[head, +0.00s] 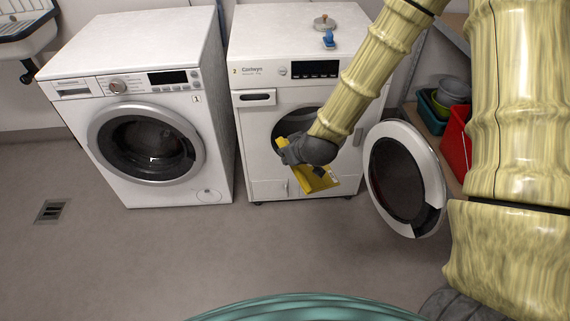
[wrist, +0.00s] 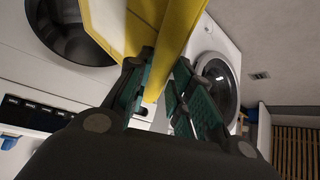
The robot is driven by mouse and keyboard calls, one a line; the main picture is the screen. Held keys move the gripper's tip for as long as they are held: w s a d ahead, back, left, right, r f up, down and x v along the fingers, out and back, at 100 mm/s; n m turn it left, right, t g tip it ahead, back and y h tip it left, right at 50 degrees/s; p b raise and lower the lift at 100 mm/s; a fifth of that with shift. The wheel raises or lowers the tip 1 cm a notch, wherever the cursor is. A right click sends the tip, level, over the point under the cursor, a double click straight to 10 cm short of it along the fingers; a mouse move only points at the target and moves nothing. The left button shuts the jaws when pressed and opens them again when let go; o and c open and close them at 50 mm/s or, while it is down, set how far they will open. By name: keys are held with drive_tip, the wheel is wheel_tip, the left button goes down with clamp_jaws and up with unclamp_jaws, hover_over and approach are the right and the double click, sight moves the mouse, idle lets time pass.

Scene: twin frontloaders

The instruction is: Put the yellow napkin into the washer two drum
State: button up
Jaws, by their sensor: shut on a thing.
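The yellow napkin (head: 318,179) hangs from my gripper (head: 287,152) in front of washer two (head: 268,191), the right-hand machine marked 2. In the wrist view the fingers (wrist: 165,90) are shut on the napkin (wrist: 175,40), which rises from between them. Washer two's door (head: 405,180) stands wide open to the right. Its drum opening (head: 291,124) is dark and partly hidden behind my arm and gripper. The opening also shows at upper left in the wrist view (wrist: 70,35). The napkin appears outside the drum, near the lower part of the opening.
Washer one (head: 150,150) stands at left with its door shut. A blue item (head: 328,39) and a round metal-coloured thing (head: 323,22) sit on washer two's top. A red bin (head: 454,145) and bowls (head: 453,92) are on shelving at right. The floor in front is clear.

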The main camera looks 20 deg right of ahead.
drive_tip(key=shift+w+d+f+m+t+b, duration=0.25)
drive_tip(key=shift+d+f+m+t+b, duration=0.15)
drive_tip(key=shift+d+f+m+b, duration=0.55)
drive_tip(key=d+f+m+t+h+b, duration=0.1)
drive_tip(key=d+m+b, duration=0.1)
drive_tip(key=m+b, duration=0.1)
drive_tip(key=w+d+f+m+t+h+b, duration=0.1)
drive_tip(key=d+f+m+t+b, duration=0.1)
drive_tip(key=b, duration=0.4)
drive_tip(key=d+f+m+t+h+b, duration=0.1)
drive_tip(key=d+f+m+t+b, duration=0.1)
drive_tip(key=d+m+b, duration=0.2)
drive_tip(key=shift+w+f+m+b, duration=0.15)
drive_tip(key=shift+w+m+b, duration=0.3)
drive_tip(key=shift+m, duration=0.4)
drive_tip(key=shift+d+f+m+t+h+b, duration=0.15)
drive_tip(key=shift+d+m+h+b, duration=0.25)
drive_tip(key=shift+d+b, duration=0.15)
drive_tip(key=shift+d+f+m+t+h+b, duration=0.15)
drive_tip(key=shift+d+m+h+b, duration=0.2)
drive_tip(key=shift+b, duration=0.25)
drive_tip(key=b+x, duration=1.1)
drive_tip(key=x, duration=3)
drive_tip(key=shift+d+r, duration=0.2)
drive_tip(key=shift+d, duration=0.05)
drive_tip(key=shift+f, duration=0.1)
drive_tip(key=shift+f+b, duration=1.25)
drive_tip(key=shift+f, duration=1.05)
drive_tip(key=o, duration=0.9)
